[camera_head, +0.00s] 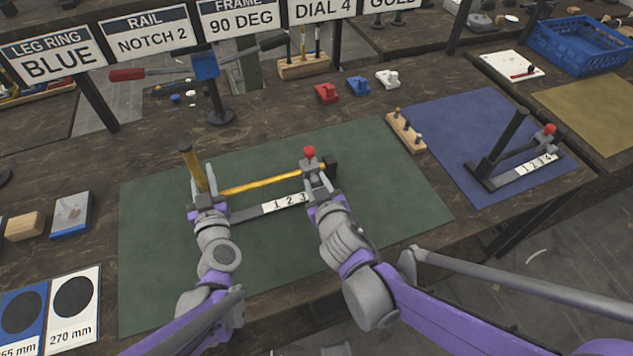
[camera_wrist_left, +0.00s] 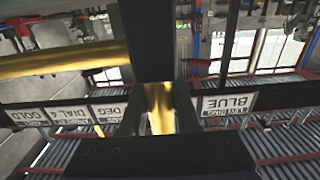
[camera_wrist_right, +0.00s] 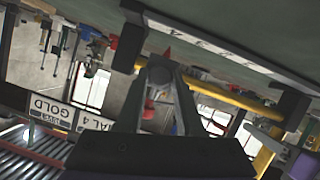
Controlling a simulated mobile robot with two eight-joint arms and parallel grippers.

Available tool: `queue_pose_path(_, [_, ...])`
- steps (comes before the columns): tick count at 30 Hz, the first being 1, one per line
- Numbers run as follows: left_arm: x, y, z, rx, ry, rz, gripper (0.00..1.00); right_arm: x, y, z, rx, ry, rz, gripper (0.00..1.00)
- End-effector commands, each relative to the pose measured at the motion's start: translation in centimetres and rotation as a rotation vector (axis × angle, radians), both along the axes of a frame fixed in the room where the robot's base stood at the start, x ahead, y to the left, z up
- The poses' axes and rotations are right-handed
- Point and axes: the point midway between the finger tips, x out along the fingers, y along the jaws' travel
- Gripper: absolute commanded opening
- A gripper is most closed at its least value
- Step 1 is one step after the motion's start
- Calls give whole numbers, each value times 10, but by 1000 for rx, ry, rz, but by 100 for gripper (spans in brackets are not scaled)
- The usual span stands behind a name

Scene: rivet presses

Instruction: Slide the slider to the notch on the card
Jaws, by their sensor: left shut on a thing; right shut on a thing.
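The card "RAIL NOTCH 2" (camera_head: 152,38) stands at the back left. The slider, a grey block with a red knob (camera_head: 309,152), is at the rail's right end, past the 3. My left gripper (camera_head: 202,184) is shut on the gold post, which shows between its fingers in the left wrist view (camera_wrist_left: 160,108). My right gripper (camera_head: 315,182) is shut on the slider.
A second, dark press (camera_head: 497,140) with its own red knob and scale stands on the blue mat (camera_head: 440,110) at right. A wooden peg block (camera_head: 405,130) lies between the mats. Red, blue and white small parts (camera_head: 358,86) sit behind. The green mat's front is clear.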

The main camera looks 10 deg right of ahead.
Motion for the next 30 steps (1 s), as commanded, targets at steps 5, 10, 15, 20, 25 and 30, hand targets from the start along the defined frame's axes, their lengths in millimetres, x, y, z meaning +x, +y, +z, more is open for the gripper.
queue_pose_path(5, [0, 0, 0, 0, 0, -1, 0, 0, 0, 0, 0, 0, 1, 0])
queue_pose_path(10, [0, 0, 0, 0, 0, -1, 0, 0, 0, 0, 0, 0, 1, 0])
queue_pose_path(15, [0, 0, 0, 0, 0, -1, 0, 0, 0, 0, 0, 0, 1, 0])
queue_pose_path(20, [0, 0, 0, 0, 0, -1, 0, 0, 0, 0, 0, 0, 1, 0])
queue_pose_path(25, [0, 0, 0, 0, 0, -1, 0, -1, 4, 0, 1, 2, 3, 0])
queue_pose_path(30, [0, -1, 0, 0, 0, -1, 0, -3, 28, -1, 1, 5, 10, 0])
